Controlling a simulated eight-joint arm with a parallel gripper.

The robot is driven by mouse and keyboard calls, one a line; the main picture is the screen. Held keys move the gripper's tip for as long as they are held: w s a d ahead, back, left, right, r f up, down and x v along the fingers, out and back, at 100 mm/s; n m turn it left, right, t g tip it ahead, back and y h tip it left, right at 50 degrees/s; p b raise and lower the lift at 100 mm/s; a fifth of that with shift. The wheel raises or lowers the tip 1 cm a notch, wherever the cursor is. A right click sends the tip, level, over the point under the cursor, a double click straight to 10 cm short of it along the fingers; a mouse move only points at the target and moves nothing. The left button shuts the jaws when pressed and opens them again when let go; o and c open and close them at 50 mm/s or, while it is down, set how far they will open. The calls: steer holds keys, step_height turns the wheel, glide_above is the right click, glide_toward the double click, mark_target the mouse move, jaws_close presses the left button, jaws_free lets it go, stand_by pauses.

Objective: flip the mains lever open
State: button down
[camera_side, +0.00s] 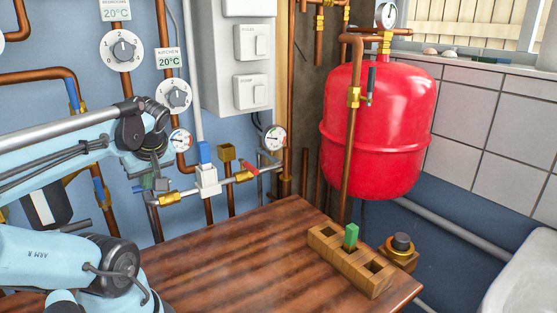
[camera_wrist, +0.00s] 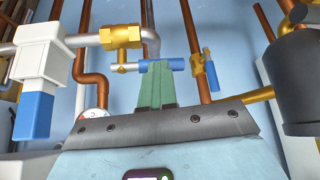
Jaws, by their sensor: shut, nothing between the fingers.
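My gripper (camera_side: 161,184) has green fingers that are closed together with nothing between them; they also show in the wrist view (camera_wrist: 155,82). The fingertips overlap a blue-sleeved lever (camera_wrist: 175,65), which extends sideways from a small brass stem below a brass valve (camera_wrist: 120,37). The lever runs roughly parallel to the pipe through that valve. I cannot tell whether the fingers touch it, and they hide its middle. In the side view the brass valve (camera_side: 170,199) shows just below my gripper. No label marks the mains lever.
A white valve body (camera_side: 207,180) with a blue top stands right of the brass valve. A red lever (camera_side: 250,170) and gauges are further right. Another blue-handled valve (camera_wrist: 210,72) and a dark cylinder (camera_wrist: 308,90) are nearby. The wooden table (camera_side: 230,255) is mostly clear.

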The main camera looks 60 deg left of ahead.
steer(key=shift+s+a+f, duration=0.15)
steer(key=shift+s+f, duration=0.1)
steer(key=shift+f, duration=0.05)
steer(key=d+f+v, duration=0.1)
steer(key=v, duration=1.4)
steer(key=w+x, duration=0.1)
steer(key=x, duration=1.2)
steer(key=shift+s+a, duration=0.3)
steer(key=shift+a, duration=0.15)
steer(key=shift+s+a+f, duration=0.3)
steer(key=shift+a+f, duration=0.05)
steer(key=shift+a, duration=0.3)
steer(key=shift+w+d, duration=0.1)
